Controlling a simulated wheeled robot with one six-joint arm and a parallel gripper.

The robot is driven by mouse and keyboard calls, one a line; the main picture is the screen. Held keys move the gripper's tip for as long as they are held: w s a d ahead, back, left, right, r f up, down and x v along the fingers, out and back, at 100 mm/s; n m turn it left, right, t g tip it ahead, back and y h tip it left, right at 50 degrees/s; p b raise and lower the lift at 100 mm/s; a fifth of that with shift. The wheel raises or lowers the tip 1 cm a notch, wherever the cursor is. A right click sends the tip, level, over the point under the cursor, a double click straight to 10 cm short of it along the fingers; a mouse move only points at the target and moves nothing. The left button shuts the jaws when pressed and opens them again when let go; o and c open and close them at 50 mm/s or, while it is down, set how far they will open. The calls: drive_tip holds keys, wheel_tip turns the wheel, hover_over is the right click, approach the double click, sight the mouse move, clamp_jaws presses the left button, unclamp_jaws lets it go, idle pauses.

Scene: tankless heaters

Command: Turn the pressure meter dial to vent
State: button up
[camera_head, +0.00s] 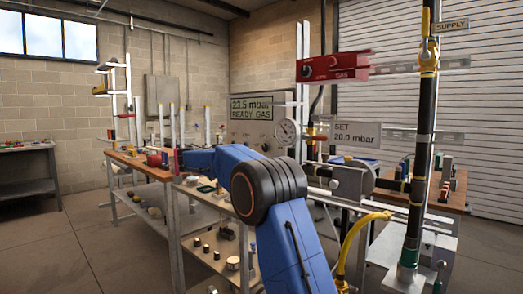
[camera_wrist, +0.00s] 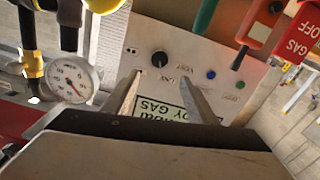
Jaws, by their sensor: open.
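The pressure meter (camera_head: 234,130) stands past my blue arm in the head view, its display (camera_head: 250,107) reading 23.5 mbar, READY GAS. In the wrist view its pale panel (camera_wrist: 205,58) appears upside down, with a black round dial (camera_wrist: 158,59) and small printed labels around it, one seeming to read VENT. I cannot tell the dial's setting. My gripper (camera_wrist: 160,78) is open and empty. In the wrist view its two fingertips lie on either side below the dial, apart from it. The gripper partly covers the display. In the head view I cannot make out the fingers.
A round gauge (camera_head: 287,132) stands beside the meter; it also shows in the wrist view (camera_wrist: 72,78). A red gas control box (camera_head: 333,67), a SET 20.0 mbar sign (camera_head: 356,133), a black vertical pipe (camera_head: 420,150) and a yellow hose (camera_head: 355,240) crowd the right.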

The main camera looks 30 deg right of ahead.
sight(265, 148)
drive_tip(key=x, duration=1.4)
drive_tip(key=shift+f, duration=0.1)
drive_tip(key=shift+c, duration=0.3)
drive_tip(key=c, duration=1)
